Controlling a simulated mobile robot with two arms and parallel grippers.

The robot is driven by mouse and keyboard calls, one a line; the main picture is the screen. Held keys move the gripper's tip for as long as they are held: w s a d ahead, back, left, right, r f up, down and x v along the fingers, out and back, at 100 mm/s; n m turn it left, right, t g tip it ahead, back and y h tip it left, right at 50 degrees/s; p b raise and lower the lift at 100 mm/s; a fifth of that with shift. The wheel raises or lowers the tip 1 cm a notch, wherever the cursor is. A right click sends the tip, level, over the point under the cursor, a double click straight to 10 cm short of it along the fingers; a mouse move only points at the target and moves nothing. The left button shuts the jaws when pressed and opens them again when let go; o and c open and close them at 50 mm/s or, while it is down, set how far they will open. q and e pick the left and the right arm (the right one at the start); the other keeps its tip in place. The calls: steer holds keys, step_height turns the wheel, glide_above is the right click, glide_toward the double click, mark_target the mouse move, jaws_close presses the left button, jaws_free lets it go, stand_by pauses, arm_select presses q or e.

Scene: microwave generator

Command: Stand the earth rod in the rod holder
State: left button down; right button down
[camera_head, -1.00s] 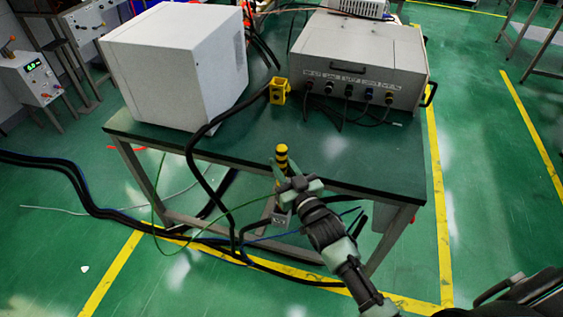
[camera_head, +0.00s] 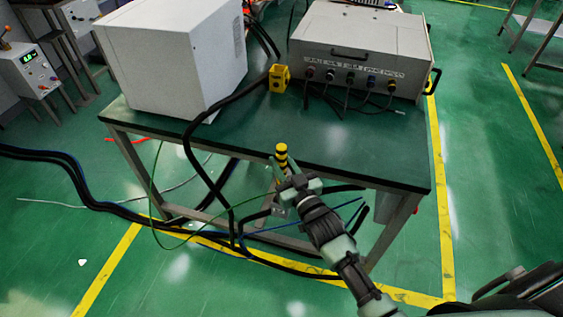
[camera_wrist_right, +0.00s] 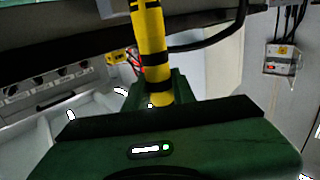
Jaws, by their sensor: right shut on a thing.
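The earth rod is yellow with black bands. Its top (camera_head: 281,153) shows just above my right gripper (camera_head: 287,178), in front of the table's near edge in the head view. The gripper is shut on the rod. In the right wrist view the rod (camera_wrist_right: 154,50) rises from between the jaws; its lower end is hidden. A yellow box-like holder (camera_head: 279,78), probably the rod holder, stands on the table between the white cabinet and the grey unit, behind and apart from the rod. My left gripper is not in view.
A white cabinet (camera_head: 172,55) and a grey unit (camera_head: 361,45) with front cables stand on the green table (camera_head: 330,140). A black cable runs over the near edge left of the rod. A thin green cable (camera_head: 152,190) loops below. The front right tabletop is clear.

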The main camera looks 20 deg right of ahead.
steer(key=shift+f, duration=0.45)
stand_by(0.3)
steer(key=c, duration=1.1)
jaws_free()
steer(key=shift+f, duration=0.1)
steer(key=shift+s, duration=0.1)
steer(key=s+d, duration=0.1)
steer(key=s, duration=0.6)
steer(key=shift+s+b, duration=0.25)
steer(key=shift+b, duration=0.2)
steer(key=shift+d, duration=0.1)
